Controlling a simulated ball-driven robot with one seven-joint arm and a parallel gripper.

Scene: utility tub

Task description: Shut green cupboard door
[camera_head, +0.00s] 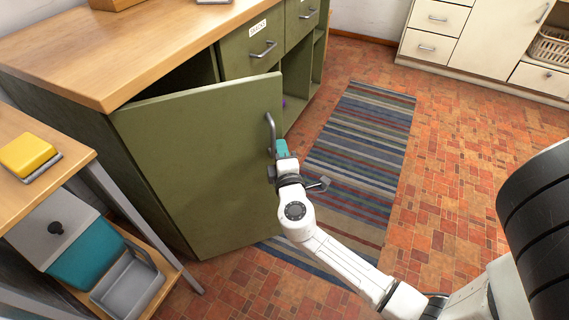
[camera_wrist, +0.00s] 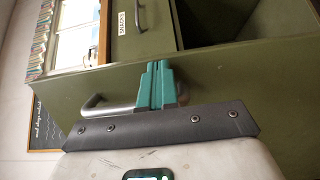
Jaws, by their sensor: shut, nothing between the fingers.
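The green cupboard door (camera_head: 195,165) stands open on the left end of the green cabinet, swung out toward me, with a dark gap behind its top edge. It has a grey bar handle (camera_head: 270,134) near its free edge. My gripper (camera_head: 281,148) has teal fingers and is at that free edge, close beside the handle. In the wrist view the fingers (camera_wrist: 157,84) are together in front of the green door, with the handle (camera_wrist: 100,105) just left of them. I cannot tell whether the fingers touch the door or handle.
The green cabinet has a wooden top (camera_head: 130,45) and drawers with handles (camera_head: 263,48). A striped rug (camera_head: 360,150) lies on the tiled floor. A side table at left holds a yellow item (camera_head: 27,154), with a teal bin (camera_head: 85,262) below. Cream cabinets (camera_head: 433,45) stand at the back.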

